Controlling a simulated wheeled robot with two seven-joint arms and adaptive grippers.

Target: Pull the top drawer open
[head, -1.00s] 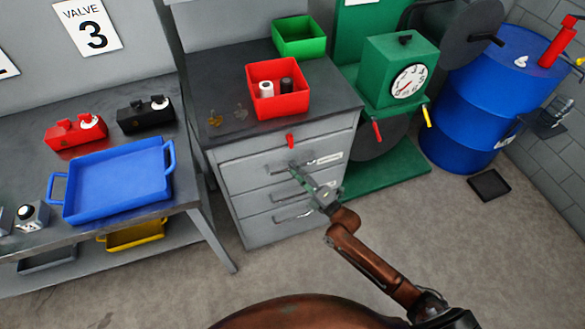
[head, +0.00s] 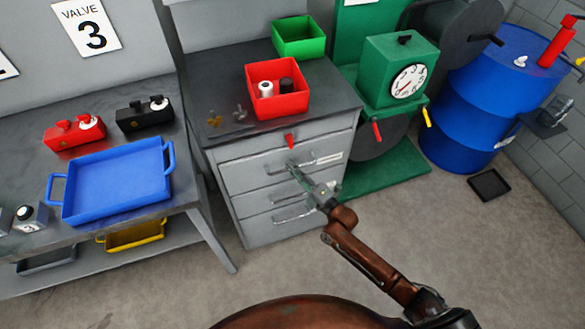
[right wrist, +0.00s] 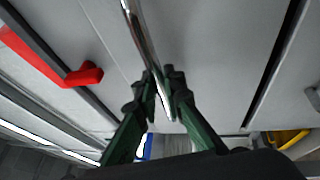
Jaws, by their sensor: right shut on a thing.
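The grey drawer cabinet (head: 235,190) stands at the middle of the head view, with several drawer fronts that look closed. The top drawer (head: 245,178) has a metal bar handle and a pale label (head: 329,158). My right gripper (head: 294,168) is at that handle, shut on it. In the right wrist view, the green fingers (right wrist: 163,90) close around the shiny handle bar (right wrist: 136,28); the fingers hide part of it. A red catch (head: 290,141) sits on the cabinet front above the drawer and also shows in the wrist view (right wrist: 84,75). My left gripper is not in view.
A red bin (head: 278,104) with two small cylinders and a green bin (head: 299,38) stand on the cabinet. A workbench with a blue tray (head: 117,182) is at the left. A green machine (head: 393,72) and blue drum (head: 465,100) are at the right. Floor in front is clear.

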